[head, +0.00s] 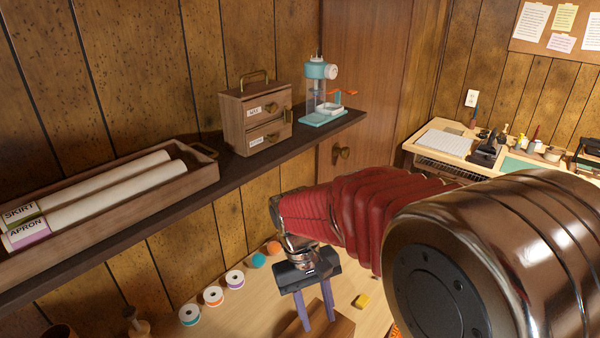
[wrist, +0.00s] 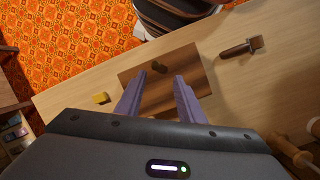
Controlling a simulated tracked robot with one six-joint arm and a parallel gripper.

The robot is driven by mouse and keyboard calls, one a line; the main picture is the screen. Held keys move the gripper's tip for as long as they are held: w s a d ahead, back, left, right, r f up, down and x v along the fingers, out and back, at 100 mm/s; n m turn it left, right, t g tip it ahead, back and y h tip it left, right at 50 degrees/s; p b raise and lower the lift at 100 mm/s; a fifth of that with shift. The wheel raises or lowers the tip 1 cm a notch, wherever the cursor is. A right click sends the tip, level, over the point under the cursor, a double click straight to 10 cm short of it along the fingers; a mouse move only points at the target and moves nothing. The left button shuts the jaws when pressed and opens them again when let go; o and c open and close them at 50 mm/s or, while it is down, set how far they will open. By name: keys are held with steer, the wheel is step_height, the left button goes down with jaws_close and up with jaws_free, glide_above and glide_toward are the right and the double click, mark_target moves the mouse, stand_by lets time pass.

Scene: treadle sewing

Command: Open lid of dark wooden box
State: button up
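The dark wooden box (wrist: 200,82) sits on the light wood table in the wrist view, its flat lid facing up. A small dark knob or handle (wrist: 159,67) shows near the lid's far edge. My gripper (wrist: 158,79) is open, its two purple fingers spread apart over the box with nothing between them. The handle appears just beyond the fingertips, roughly centred between them. In the head view my gripper (head: 317,322) points down over the box (head: 343,328), which is mostly cut off by the lower frame edge. I cannot tell whether the fingers touch the lid.
A yellow block (wrist: 101,98) lies left of the box. A wooden-handled tool (wrist: 238,49) lies to its right. Several thread spools (head: 213,296) line the wall side. A dark shelf (head: 190,195) overhangs that side.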

steer(key=s+d+r+m+t+y, duration=0.2)
steer(key=s+d+r+m+t, duration=0.1)
steer(key=s+d+r+t, duration=0.5)
steer(key=s+d+r, duration=0.2)
steer(key=d+r, duration=0.2)
steer(key=r, duration=0.1)
steer(key=shift+s+r+m, duration=0.15)
steer(key=shift+s+m, duration=0.2)
steer(key=shift+m, duration=0.05)
stand_by(0.5)
stand_by(0.5)
